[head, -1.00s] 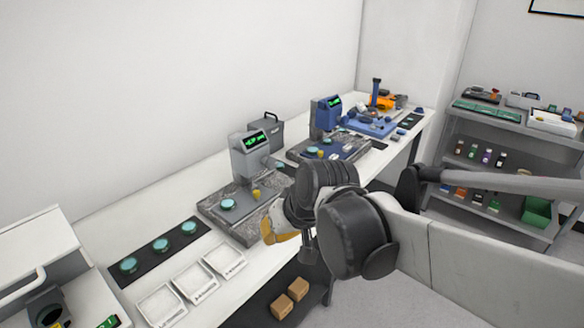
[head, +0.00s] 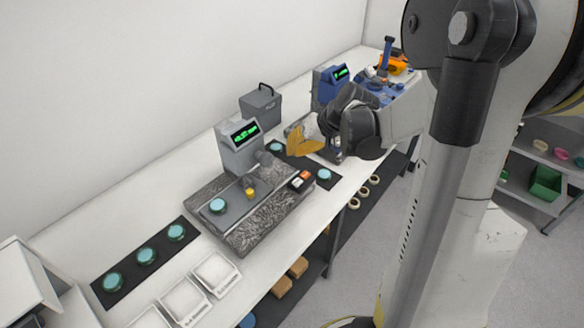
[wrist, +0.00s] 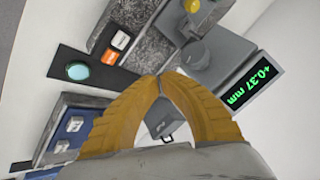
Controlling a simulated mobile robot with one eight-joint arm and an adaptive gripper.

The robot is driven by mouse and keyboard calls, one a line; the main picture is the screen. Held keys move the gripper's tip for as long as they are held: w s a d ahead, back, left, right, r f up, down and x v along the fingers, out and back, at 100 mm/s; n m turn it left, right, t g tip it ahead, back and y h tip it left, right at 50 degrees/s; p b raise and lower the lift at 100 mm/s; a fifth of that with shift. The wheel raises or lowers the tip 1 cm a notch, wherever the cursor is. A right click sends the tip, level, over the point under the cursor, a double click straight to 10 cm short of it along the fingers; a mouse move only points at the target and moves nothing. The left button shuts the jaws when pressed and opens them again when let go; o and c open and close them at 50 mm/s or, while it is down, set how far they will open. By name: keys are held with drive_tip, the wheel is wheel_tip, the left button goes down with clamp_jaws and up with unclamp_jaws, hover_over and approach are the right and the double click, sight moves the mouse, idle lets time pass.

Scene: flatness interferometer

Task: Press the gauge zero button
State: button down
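The grey gauge (head: 240,148) stands on a dark speckled stone plate (head: 262,232). Its green display (wrist: 251,83) reads +0.37 mm in the wrist view. A small box at the plate's right edge carries an orange button (wrist: 109,57) and a white button (wrist: 121,40); it also shows in the head view (head: 300,180). I cannot read which one is the zero button. My gripper (head: 297,138), with yellow fingers, is above the bench, behind and right of the button box in the head view. In the wrist view its fingertips (wrist: 160,76) meet with nothing between them.
A teal disc (head: 218,206) lies on the gauge's stage, beside a yellow-based knob (head: 250,190). More discs rest on a black strip (head: 108,291) at left. A grey case (head: 260,104) stands behind. A blue gauge (head: 325,88) stands near my arm.

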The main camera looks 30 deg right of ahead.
sight(294, 181)
drive_tip(key=shift+s+a, duration=0.15)
wheel_tip(294, 181, down, 9)
drive_tip(key=b, duration=0.7)
drive_tip(key=shift+r, duration=0.1)
idle(1.3)
drive_tip(key=shift+f+b, duration=0.4)
drive_tip(key=shift+f+b, duration=0.4)
drive_tip(key=shift+f, duration=0.05)
idle(0.6)
drive_tip(key=shift+r, duration=0.1)
drive_tip(key=shift+r+p, duration=0.7)
drive_tip(key=shift+r, duration=0.1)
